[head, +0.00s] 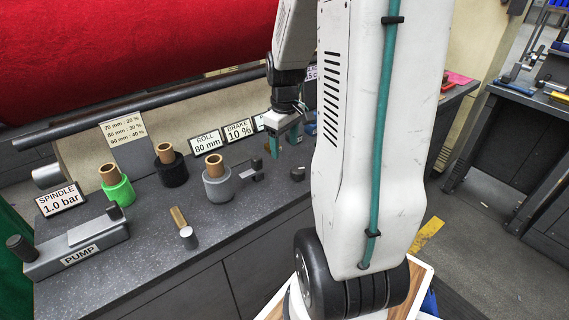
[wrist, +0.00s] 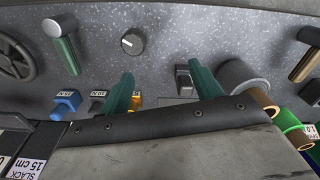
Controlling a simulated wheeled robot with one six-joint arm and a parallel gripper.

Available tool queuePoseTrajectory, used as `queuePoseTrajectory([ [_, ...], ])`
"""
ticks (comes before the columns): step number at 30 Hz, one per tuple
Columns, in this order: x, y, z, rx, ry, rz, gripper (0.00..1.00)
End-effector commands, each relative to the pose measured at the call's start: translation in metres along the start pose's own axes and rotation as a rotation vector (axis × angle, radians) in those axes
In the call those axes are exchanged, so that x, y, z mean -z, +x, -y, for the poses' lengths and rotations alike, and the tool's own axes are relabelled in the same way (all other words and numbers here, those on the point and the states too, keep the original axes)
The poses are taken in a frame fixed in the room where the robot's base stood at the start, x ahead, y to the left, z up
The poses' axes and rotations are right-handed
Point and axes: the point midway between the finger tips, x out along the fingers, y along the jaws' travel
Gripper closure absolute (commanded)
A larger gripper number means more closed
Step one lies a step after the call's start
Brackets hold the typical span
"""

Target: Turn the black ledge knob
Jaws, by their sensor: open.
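The black ledge knob (wrist: 132,42) shows in the wrist view as a small round black dial with a white mark, on the speckled grey ledge. In the head view my gripper (head: 283,141) hangs over the ledge beside my arm.
A green lever (wrist: 65,38), handwheel (wrist: 15,58) and blue weight (wrist: 66,103) lie left. The pump (head: 80,250) is at the ledge's left end.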

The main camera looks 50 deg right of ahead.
Motion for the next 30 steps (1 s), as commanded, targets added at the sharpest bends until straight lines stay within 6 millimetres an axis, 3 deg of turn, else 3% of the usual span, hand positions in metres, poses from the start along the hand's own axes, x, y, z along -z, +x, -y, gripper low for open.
queuePoseTrajectory([
  [3,-0.008,0.029,-0.033,0.01,0.004,0.012,0.36],
  [7,-0.012,0.044,-0.049,0.012,-0.003,0.013,0.36],
  [21,-0.014,0.11,-0.05,0.014,-0.005,0.015,0.36],
  [30,-0.013,0.124,-0.05,0.011,-0.005,0.012,0.36],
])
